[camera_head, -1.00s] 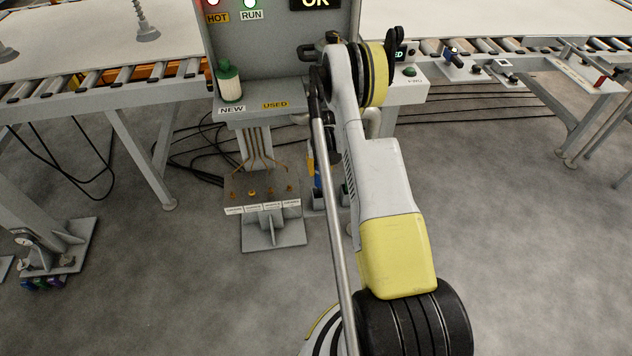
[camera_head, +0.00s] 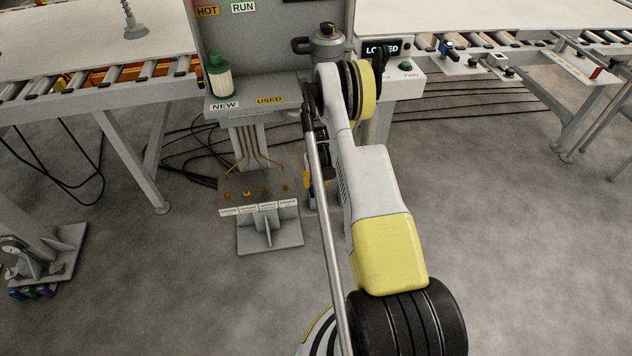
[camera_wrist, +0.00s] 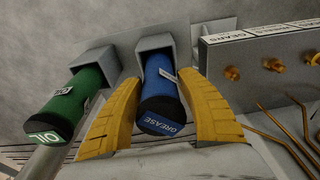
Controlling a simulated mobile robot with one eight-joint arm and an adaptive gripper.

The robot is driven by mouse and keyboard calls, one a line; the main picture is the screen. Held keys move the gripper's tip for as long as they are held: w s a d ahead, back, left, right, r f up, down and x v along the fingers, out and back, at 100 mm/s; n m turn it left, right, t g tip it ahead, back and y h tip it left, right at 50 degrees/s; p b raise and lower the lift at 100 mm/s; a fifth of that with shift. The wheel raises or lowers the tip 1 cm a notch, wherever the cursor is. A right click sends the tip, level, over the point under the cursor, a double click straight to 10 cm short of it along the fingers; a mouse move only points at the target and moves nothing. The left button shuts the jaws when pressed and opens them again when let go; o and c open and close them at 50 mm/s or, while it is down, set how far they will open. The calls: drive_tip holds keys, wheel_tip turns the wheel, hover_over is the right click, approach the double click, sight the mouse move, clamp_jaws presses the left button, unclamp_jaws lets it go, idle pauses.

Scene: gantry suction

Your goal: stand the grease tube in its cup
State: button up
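The grease tube (camera_wrist: 162,90) is blue with a dark-rimmed blue end lettered GREASE, facing the wrist camera. The grey square cup (camera_wrist: 155,42) is at the tube's far end. That end is inside the cup's mouth; whether it rests on the bottom is hidden. In the head view my arm hides most of the gripper; part of a yellow finger (camera_head: 306,178) shows beside the post.
A green oil tube (camera_wrist: 75,105) stands in a neighbouring cup (camera_wrist: 95,58), left of my gripper. At right are a labelled rack (camera_wrist: 255,48) with brass fittings and bent brass pipes (camera_wrist: 285,130).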

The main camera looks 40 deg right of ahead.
drive_tip(key=shift+r, duration=0.1)
drive_tip(key=r+p, duration=0.1)
drive_tip(key=r, duration=0.3)
drive_tip(key=s+r+p, duration=0.1)
drive_tip(key=r+p, duration=0.1)
drive_tip(key=r, duration=0.2)
drive_tip(key=a+r+p, duration=0.1)
drive_tip(key=r, duration=0.3)
drive_tip(key=shift+s+p, duration=0.3)
